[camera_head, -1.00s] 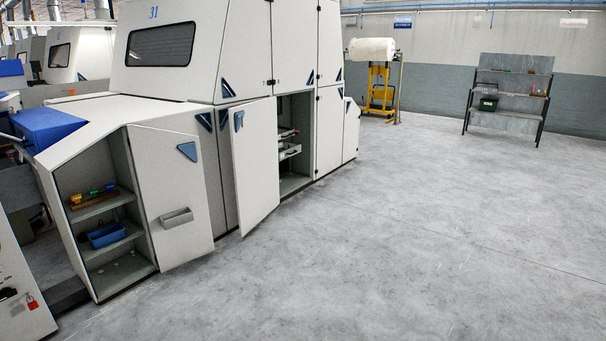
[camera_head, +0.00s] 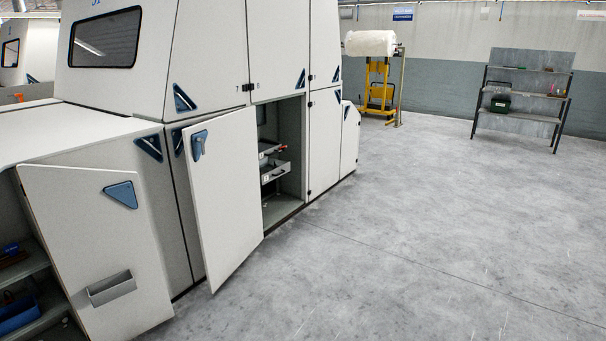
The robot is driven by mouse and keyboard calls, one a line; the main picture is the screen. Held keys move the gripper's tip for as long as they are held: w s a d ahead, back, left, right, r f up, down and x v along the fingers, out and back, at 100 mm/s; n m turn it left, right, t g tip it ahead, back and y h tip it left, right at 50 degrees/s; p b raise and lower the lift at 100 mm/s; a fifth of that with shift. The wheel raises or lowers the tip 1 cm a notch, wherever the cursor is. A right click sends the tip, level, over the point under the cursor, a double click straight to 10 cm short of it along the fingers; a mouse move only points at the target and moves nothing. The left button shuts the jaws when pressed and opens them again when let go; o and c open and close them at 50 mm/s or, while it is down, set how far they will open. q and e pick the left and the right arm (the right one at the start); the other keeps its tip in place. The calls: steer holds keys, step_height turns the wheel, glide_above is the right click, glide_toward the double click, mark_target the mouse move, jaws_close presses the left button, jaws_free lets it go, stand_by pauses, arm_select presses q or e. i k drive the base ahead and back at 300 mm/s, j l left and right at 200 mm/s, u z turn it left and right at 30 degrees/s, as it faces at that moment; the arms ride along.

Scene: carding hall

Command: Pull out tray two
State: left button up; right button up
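The trays are inside an open compartment (camera_head: 283,203) in the side of the large white machine. A light grey tray (camera_head: 275,172) with a dark handle and a small label on its front sits low in it. Another tray (camera_head: 268,147) sits just above it, with something red and dark at its right end. The label is too small to read surely. The compartment's white door (camera_head: 226,190) stands open toward me and hides its left part. Neither of my grippers is in view.
A nearer cabinet door (camera_head: 98,250) with a small bin stands open at the lower left, beside shelves (camera_head: 30,275). The grey floor (camera_head: 420,230) at the right is clear. A yellow lift stand (camera_head: 377,85) with a white roll and a shelf rack (camera_head: 522,95) stand behind.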

mark_target(266, 165)
steer(key=i, duration=4.75)
